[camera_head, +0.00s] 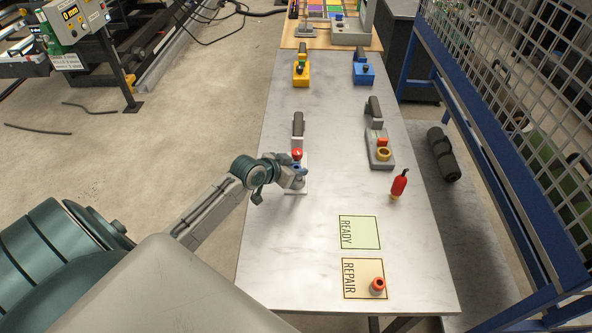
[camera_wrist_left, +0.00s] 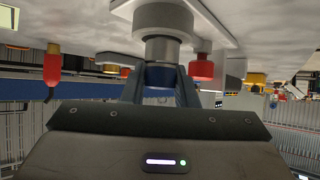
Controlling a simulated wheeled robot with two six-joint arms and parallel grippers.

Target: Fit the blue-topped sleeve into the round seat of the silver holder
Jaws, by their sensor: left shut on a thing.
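The silver holder (camera_head: 296,189) is a pale plate on the table with a red knob (camera_head: 297,153) and a dark grip behind. The wrist view shows its grey round seat (camera_wrist_left: 163,14) and red knob (camera_wrist_left: 202,68), with the table at the top of the picture. My left gripper (camera_head: 299,174), its blue fingers also in the wrist view (camera_wrist_left: 161,86), is shut on the blue-topped sleeve (camera_wrist_left: 162,50). The sleeve is upright and in line with the seat, its silver body meeting it. How deep it sits is unclear. The fingers hide part of the blue top.
A grey holder with a gold ring (camera_head: 384,154) and a red bottle-shaped tool (camera_head: 399,184) stand to the right. Yellow (camera_head: 301,74) and blue (camera_head: 364,73) devices stand farther back. READY (camera_head: 360,232) and REPAIR (camera_head: 350,278) mats lie in front, REPAIR bearing an orange-red piece (camera_head: 378,285).

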